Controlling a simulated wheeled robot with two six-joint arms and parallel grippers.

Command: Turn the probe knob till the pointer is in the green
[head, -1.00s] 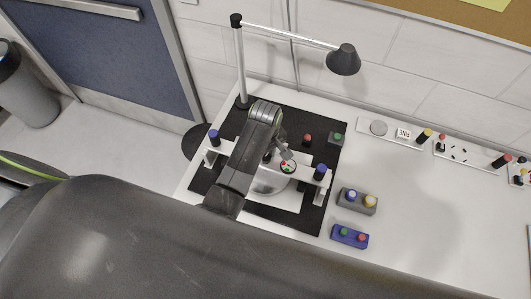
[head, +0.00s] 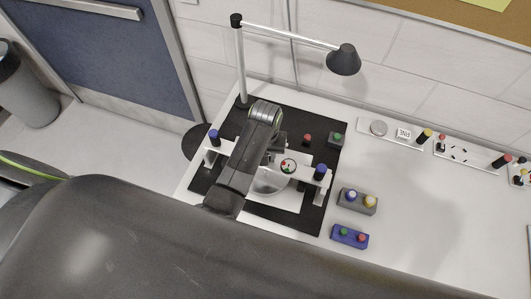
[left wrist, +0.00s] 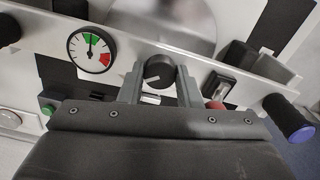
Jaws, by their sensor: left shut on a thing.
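The probe knob (left wrist: 158,72) is a dark round knob with a white mark on the white bar. My left gripper (left wrist: 157,80) has one finger on each side of the knob and is shut on it. In the head view my left gripper (head: 277,146) reaches down to the fixture, and my arm hides the knob. The round white gauge (left wrist: 91,50) has a green band at the top and a red band at the side. Its thin pointer appears to point up into the green. The gauge also shows in the head view (head: 288,166). My right gripper is not in view.
A shiny round mirror (left wrist: 165,22) lies beside the bar. A lamp (head: 343,59) hangs above. Small button boxes (head: 350,236) stand to the right; the white table beyond is mostly clear.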

